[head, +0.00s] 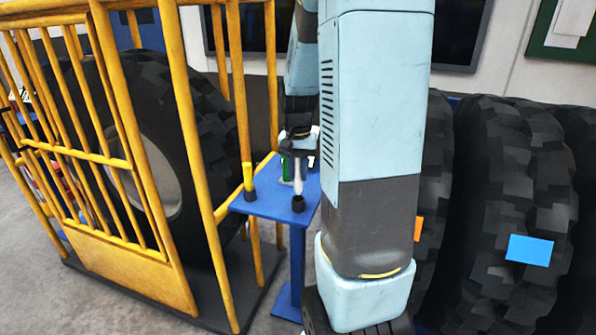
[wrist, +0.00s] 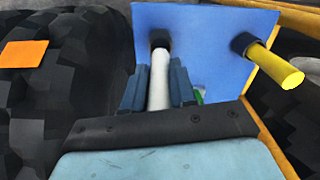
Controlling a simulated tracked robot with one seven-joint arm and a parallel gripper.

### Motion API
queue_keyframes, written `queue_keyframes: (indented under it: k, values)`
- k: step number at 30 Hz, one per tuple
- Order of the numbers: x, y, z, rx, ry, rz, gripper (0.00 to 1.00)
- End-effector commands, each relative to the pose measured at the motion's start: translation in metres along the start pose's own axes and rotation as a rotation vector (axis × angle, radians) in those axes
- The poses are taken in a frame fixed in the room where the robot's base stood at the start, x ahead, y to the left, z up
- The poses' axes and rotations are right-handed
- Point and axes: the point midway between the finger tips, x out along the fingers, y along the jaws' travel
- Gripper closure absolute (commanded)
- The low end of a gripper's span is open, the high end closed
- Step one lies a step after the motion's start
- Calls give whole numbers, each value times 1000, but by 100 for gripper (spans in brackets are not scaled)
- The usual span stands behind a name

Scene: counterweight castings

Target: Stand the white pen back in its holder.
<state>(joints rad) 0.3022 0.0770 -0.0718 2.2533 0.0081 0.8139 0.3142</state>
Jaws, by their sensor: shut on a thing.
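The white pen (head: 298,184) is held roughly upright by my gripper (head: 298,160), over the blue stand. In the wrist view the pen (wrist: 158,88) runs between the two fingers of my gripper (wrist: 159,80), which are shut on it. Its far end meets a black holder (head: 298,204), which also shows in the wrist view (wrist: 160,38). The pen's end overlaps the holder's mouth; I cannot tell how deep it sits inside.
A yellow pen (head: 247,176) stands in another black holder on the blue stand (head: 270,206). A green thing (head: 287,168) is partly hidden by my gripper. A yellow cage (head: 180,150) stands close on the left. Large black tyres (head: 500,190) stand on the right.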

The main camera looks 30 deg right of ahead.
Motion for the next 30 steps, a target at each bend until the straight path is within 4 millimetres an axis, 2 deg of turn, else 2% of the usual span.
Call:
queue_keyframes:
  k: [17,30]
  values:
    - [0,0,0,1,0,0,92]
    - [9,1,-1,2,-1,0,92]
